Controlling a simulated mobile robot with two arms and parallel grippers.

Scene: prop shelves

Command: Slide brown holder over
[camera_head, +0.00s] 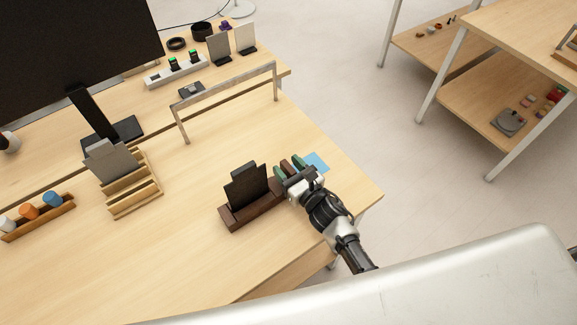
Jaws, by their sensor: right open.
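The dark brown holder (234,222) sits on the wooden table, with black upright panels (246,186) standing in it. My right gripper (287,181) is open at the holder's right end. I cannot tell whether it touches the holder. The gripper partly covers that end and some small green and brown pieces (285,166) just behind it. My left gripper is not in view.
A blue sheet (317,162) lies behind my right gripper. A light wooden rack (135,190) with grey panels stands to the left, beside a tray of cups (38,217). A metal frame (226,88) stands behind. The table in front of the holder is clear.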

